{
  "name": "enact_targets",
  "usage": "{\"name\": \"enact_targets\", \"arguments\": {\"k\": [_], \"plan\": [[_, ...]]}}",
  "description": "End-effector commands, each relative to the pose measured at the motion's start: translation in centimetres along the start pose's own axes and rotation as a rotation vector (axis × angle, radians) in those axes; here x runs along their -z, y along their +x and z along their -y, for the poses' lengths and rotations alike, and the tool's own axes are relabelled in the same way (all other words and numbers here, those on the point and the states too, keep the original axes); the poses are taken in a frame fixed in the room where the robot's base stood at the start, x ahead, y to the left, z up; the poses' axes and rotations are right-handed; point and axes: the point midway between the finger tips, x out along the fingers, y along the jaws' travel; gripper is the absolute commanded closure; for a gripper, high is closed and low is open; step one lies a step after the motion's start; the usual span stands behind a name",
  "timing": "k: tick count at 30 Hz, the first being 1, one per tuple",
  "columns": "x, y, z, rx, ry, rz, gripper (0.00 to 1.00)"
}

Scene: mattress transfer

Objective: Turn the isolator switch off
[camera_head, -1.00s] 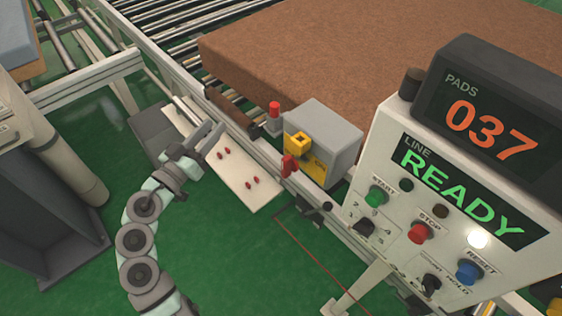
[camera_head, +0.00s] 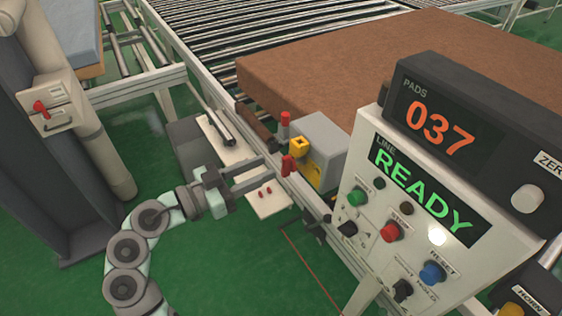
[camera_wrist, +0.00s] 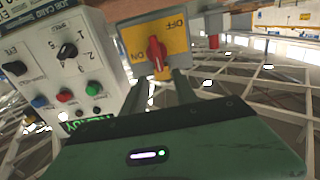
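The isolator is a grey box (camera_head: 320,140) with a yellow plate, mounted on the conveyor's side rail. Its red rotary handle (camera_head: 288,165) stands out towards my gripper (camera_head: 276,169). In the wrist view the yellow plate (camera_wrist: 176,44) is marked ON at left and OFF at top, upside down. The red handle (camera_wrist: 156,54) there lies nearly upright in the picture; I cannot tell its exact setting. My gripper also shows in the wrist view (camera_wrist: 166,77), its two fingers apart and pointing at the handle. They are empty, close to it; contact is unclear.
A control panel (camera_head: 372,170) reading READY stands close at right. A red-topped post (camera_head: 285,122) rises beside the isolator. A brown mattress pad (camera_head: 330,75) lies on the rollers behind. Another red-handled box (camera_head: 42,108) is on the left column. Green floor is open below.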

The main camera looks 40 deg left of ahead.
Motion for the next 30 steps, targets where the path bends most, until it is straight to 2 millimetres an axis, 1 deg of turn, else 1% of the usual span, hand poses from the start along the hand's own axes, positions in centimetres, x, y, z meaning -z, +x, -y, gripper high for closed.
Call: {"name": "enact_targets", "arguments": {"k": [1,3,6,9,13,21,30], "plan": [[0.0,1.1,-0.1,-0.004,0.000,0.000,0.65],[0.0,2.4,-0.1,-0.003,0.000,0.000,0.65],[0.0,3.8,-0.1,-0.003,-0.001,0.001,0.65],[0.0,4.8,0.0,-0.001,-0.001,0.000,0.65],[0.1,5.5,0.1,0.002,-0.001,-0.001,0.65],[0.0,5.6,0.1,0.003,0.000,-0.001,0.65],[0.0,5.5,0.1,0.002,-0.001,-0.001,0.90]]}}
